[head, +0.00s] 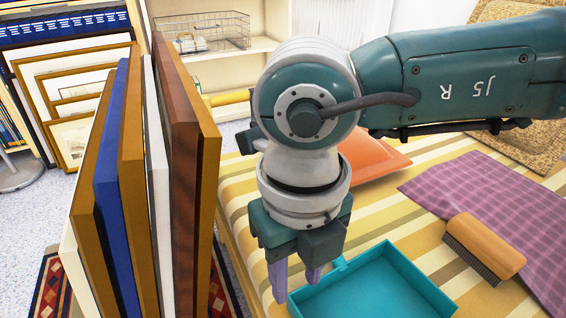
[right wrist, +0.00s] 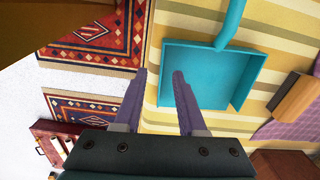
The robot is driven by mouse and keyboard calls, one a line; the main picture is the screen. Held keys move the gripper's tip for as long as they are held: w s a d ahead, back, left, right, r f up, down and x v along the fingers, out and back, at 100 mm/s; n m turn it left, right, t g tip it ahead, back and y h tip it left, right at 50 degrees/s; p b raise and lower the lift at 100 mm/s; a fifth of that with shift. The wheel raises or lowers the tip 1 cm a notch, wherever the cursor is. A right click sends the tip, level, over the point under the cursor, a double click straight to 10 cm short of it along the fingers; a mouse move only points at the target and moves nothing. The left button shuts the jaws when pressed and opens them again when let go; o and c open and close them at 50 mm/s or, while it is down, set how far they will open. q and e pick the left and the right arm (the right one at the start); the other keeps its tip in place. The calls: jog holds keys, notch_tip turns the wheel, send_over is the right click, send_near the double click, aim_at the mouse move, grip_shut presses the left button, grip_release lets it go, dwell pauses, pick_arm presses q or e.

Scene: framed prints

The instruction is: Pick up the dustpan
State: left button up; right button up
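The teal dustpan (head: 375,285) lies on the yellow striped cloth surface, its handle mostly hidden behind my right gripper in the head view. In the right wrist view the dustpan pan (right wrist: 205,78) lies just right of my fingers, with its handle (right wrist: 233,20) running up to the top edge. My right gripper (head: 296,278) points down beside the dustpan's left side. In the right wrist view my right gripper (right wrist: 160,78) shows a gap between its two purple fingers with nothing held. One fingertip overlaps the pan in that view; I cannot tell contact. My left gripper is not seen.
A brush with a wooden back (head: 485,246) lies on a purple checked cloth (head: 480,195) at the right. An orange cushion (head: 372,158) lies behind my arm. Several framed prints (head: 180,130) stand upright close on the left. A patterned rug (right wrist: 100,35) covers the floor.

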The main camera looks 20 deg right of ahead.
jog(key=f, duration=0.1)
jog(key=s+f+b, duration=0.1)
jog(key=f, duration=0.1)
jog(key=s+f+b, duration=0.1)
jog(key=shift+f, duration=0.65)
jog(key=f+b, duration=0.2)
jog(key=f, duration=0.1)
jog(key=f+b, duration=0.1)
jog(key=shift+w+d+f+b, duration=0.2)
jog(key=shift+w+d+b, duration=0.15)
jog(key=shift+w+b, duration=0.05)
jog(key=shift+s+f, duration=0.1)
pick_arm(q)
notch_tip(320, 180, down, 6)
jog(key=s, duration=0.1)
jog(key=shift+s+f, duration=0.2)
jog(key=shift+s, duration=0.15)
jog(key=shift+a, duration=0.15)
